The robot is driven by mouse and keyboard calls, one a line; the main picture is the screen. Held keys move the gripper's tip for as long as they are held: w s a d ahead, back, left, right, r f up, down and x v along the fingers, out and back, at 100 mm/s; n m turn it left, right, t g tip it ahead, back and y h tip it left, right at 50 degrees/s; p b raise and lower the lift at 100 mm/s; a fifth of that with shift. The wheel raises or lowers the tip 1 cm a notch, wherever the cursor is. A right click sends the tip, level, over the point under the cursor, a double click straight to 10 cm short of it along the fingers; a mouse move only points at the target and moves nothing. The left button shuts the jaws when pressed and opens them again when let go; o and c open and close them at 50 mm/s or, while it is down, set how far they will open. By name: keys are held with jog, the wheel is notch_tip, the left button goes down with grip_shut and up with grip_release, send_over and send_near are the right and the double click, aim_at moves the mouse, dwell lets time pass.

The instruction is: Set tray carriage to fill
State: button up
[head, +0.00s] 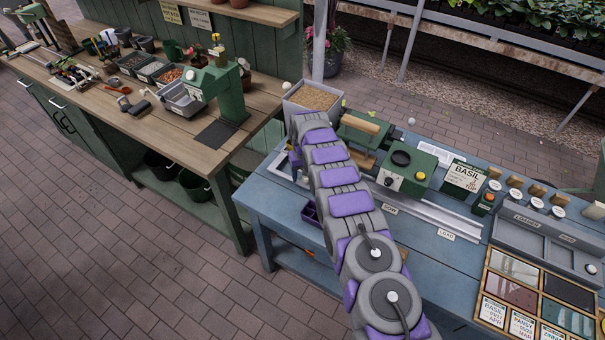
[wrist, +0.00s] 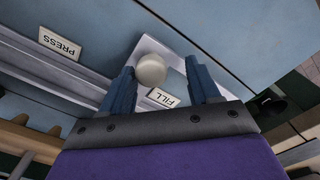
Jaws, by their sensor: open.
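My gripper (wrist: 160,66) is open, with two dark blue fingers spread. A round cream knob (wrist: 151,69) shows between the fingers in the wrist view, nearer the left one. I cannot tell whether a finger touches it. The FILL label (wrist: 163,98) lies just below the knob, on a pale strip. The PRESS label (wrist: 60,43) is to the left beside a grey rail (wrist: 72,75). My arm hides the carriage and gripper tips there.
A wooden workbench (head: 160,128) stands left.

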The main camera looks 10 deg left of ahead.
jog(key=shift+d+r, duration=0.3)
jog(key=shift+r, duration=0.1)
notch_tip(320, 180, up, 17)
jog(key=p, duration=0.3)
jog(key=shift+w+a+f, duration=0.15)
jog(key=shift+a+f, duration=0.05)
jog(key=shift+a, duration=0.25)
